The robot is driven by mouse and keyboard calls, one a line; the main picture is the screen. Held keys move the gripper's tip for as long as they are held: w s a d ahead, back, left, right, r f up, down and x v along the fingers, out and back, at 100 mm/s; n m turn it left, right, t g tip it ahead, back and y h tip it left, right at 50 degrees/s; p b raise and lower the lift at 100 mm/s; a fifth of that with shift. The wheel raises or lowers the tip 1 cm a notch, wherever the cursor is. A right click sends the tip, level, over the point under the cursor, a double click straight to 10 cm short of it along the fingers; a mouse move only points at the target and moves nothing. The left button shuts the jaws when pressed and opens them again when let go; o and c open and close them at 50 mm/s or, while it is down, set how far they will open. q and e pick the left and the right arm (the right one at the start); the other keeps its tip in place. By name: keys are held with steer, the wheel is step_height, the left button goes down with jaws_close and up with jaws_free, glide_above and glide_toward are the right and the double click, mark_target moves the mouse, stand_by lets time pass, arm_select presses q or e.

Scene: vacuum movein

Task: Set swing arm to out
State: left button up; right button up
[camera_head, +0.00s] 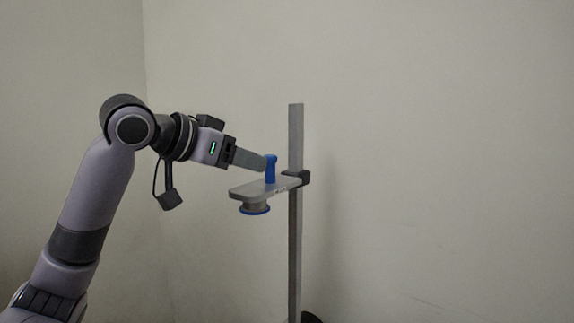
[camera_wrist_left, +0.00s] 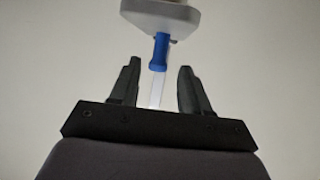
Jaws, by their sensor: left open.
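The swing arm (camera_head: 262,188) is a flat grey bar clamped to an upright grey post (camera_head: 295,240). It sticks out to the left of the post in the head view. A blue upright handle (camera_head: 270,168) stands on top of it, and a round blue-rimmed part (camera_head: 254,208) hangs under its free end. My left gripper (camera_head: 264,163) reaches in from the left at the handle. In the left wrist view the blue handle (camera_wrist_left: 160,52) lies between and just beyond the open fingers (camera_wrist_left: 160,75), with a gap on both sides. The arm's grey end (camera_wrist_left: 160,14) shows at the top.
A black clamp (camera_head: 298,178) joins the swing arm to the post. Plain walls stand behind, with a corner at the left. A dark round base (camera_head: 311,317) shows partly at the post's foot. The space right of the post looks clear.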

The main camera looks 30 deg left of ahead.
mark_target(269, 164)
arm_select(q)
steer(key=shift+p+x, duration=0.7)
steer(key=shift+x, duration=2.75)
jaws_close()
steer(key=shift+r, duration=0.1)
